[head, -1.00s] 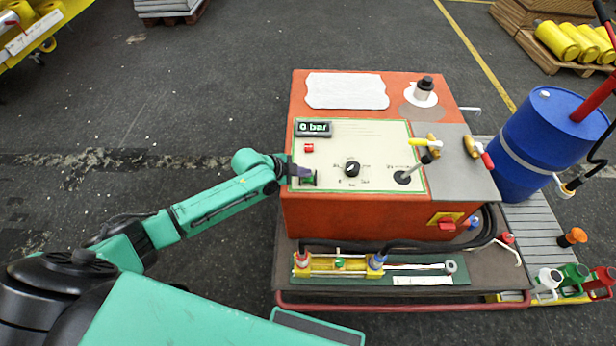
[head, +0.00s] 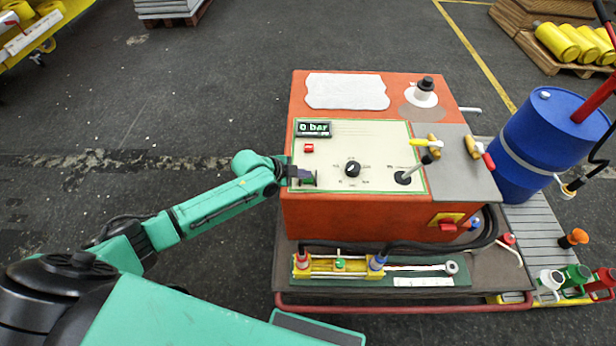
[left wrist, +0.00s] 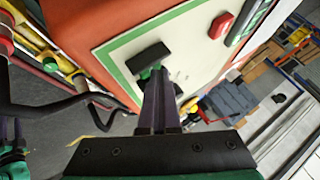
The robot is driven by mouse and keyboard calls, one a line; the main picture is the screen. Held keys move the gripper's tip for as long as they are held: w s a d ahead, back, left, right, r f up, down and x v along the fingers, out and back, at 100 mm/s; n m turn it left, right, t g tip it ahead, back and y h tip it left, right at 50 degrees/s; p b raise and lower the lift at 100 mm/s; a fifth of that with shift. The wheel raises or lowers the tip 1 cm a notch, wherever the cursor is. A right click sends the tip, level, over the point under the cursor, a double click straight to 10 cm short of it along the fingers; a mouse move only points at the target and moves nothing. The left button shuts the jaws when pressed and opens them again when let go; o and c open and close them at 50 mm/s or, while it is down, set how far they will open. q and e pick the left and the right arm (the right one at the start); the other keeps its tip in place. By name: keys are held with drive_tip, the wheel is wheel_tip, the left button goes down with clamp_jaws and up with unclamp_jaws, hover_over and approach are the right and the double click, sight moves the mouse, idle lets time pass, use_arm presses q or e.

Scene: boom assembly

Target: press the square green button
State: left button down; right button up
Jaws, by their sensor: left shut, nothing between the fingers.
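The square green button (head: 308,183) is on the cream control panel (head: 385,140), in the lower left corner below a small red square button (head: 308,148). My left gripper (head: 307,176) is shut and empty, its fingertips over the green button and hiding most of it in the head view. In the left wrist view the shut fingers (left wrist: 158,100) reach to the panel, and a bit of green (left wrist: 152,73) shows at their tips. I cannot tell whether they touch the button or whether it is pushed in.
A black dial (head: 352,169) and a lever (head: 407,176) stand on the panel to the right of the gripper. The display (head: 313,129) reads "0 bar". A blue barrel (head: 545,140) stands right of the orange cabinet (head: 380,215). The floor left of the cabinet is clear.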

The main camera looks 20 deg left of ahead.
sight(305, 180)
use_arm(q)
drive_tip(key=shift+r+p, duration=0.7)
drive_tip(key=shift+r, duration=0.15)
wheel_tip(305, 180, up, 5)
drive_tip(key=p, duration=0.4)
drive_tip(key=shift+r, duration=0.1)
drive_tip(key=shift+d, duration=0.1)
